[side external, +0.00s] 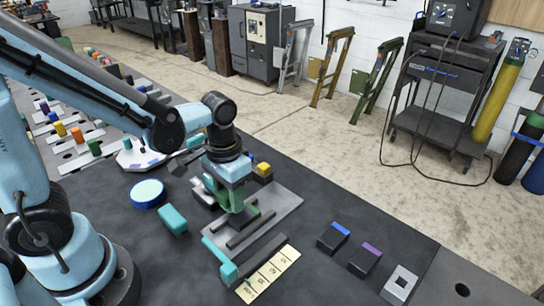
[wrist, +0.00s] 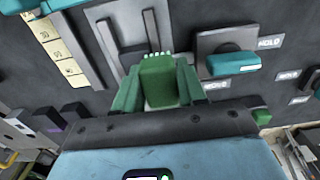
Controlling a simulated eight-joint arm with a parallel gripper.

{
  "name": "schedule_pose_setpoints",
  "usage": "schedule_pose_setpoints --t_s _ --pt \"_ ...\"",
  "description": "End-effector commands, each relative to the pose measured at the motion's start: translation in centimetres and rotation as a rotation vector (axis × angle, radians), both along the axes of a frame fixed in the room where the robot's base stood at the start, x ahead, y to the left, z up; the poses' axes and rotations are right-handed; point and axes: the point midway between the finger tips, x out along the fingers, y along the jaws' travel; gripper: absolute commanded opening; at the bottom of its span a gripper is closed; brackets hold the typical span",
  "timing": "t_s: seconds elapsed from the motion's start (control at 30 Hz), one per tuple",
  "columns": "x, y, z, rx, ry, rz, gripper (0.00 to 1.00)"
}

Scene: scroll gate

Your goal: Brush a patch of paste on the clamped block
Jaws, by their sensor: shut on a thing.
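My gripper (side external: 238,214) is low over a light grey plate (side external: 284,209) with dark bars in the side external view. In the wrist view my gripper (wrist: 158,92) has its green fingers closed on the sides of a green block-shaped piece (wrist: 158,78). A row of small white tips shows at the far end of this piece; I cannot tell whether it is a brush. A blue round disc or pot (side external: 147,193) stands left of the gripper. I cannot make out a clamped block or a paste patch for certain; the gripper hides part of the plate.
A cream strip with number markings (side external: 268,275) lies in front, beside a teal-ended bar (side external: 229,271). A teal block (side external: 173,220) stands left. Dark blocks with blue (side external: 333,237) and purple (side external: 365,258) tops and a grey square-holed block (side external: 399,285) stand right.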

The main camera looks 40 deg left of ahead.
Motion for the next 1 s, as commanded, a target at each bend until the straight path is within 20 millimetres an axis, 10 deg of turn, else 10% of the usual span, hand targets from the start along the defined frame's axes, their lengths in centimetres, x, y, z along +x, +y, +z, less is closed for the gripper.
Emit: schedule_pose_setpoints --t_s 0.7,1.0 --pt "0.2 -6.0 -0.4 0.001 0.002 0.0 0.16" --pt "0.1 -5.9 2.9 0.0 0.0 0.0 0.16"
